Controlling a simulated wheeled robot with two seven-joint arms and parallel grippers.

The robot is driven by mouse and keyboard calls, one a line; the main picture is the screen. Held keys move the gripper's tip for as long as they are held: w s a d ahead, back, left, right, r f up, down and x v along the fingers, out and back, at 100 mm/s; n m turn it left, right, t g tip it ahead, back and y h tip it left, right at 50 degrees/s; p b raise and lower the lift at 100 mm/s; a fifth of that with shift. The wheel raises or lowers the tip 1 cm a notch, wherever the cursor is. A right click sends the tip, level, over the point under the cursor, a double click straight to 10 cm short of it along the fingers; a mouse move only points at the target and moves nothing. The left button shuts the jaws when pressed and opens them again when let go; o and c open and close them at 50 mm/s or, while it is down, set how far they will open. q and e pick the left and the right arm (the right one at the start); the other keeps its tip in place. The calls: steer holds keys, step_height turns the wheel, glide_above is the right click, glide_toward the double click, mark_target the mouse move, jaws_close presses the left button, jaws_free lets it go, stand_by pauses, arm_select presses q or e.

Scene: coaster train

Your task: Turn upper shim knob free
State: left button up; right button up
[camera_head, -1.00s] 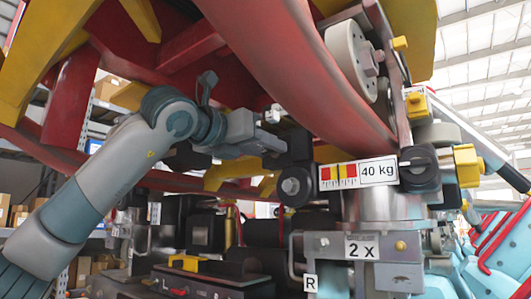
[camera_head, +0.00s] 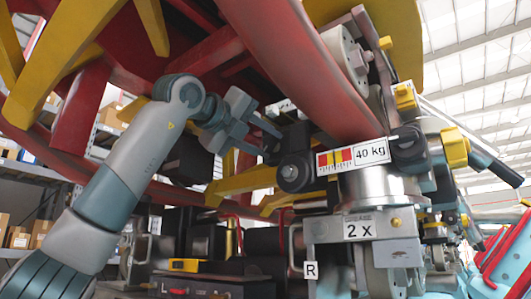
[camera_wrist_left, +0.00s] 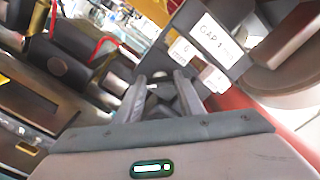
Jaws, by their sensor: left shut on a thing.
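My left gripper (camera_head: 272,144) reaches in from the left below the red beam, its two fingers pointing right. Its fingertips meet a small dark part beside the black round housing (camera_head: 293,172). In the left wrist view, the fingers (camera_wrist_left: 160,88) close around a small dark grey knob (camera_wrist_left: 161,98), which I take to be the upper shim knob; the fingers partly hide it. A white label reading "GAP" (camera_wrist_left: 212,38) is on a dark block just beyond the fingers. My right gripper is not in view.
A red beam (camera_head: 305,70) runs diagonally just above the left gripper. A black knob (camera_head: 408,150) and a yellow knob (camera_head: 455,149) stand further right. Yellow bars (camera_head: 245,182) lie below the gripper.

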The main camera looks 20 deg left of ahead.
arm_select(q)
steer(key=n+b, duration=0.1)
steer(key=n, duration=0.1)
steer(key=n+b, duration=0.2)
steer(key=shift+f+n, duration=0.2)
steer(key=shift+n, duration=0.2)
steer(key=shift+a+n+b, duration=0.1)
steer(key=shift+n+b, duration=0.2)
steer(key=shift+n, duration=0.1)
steer(key=shift+n+b, duration=0.85)
steer(key=shift+n, duration=0.95)
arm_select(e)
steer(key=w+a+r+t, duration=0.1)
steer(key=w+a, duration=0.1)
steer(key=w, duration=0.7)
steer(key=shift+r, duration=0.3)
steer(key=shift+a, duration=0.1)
arm_select(q)
steer(key=o, duration=0.8)
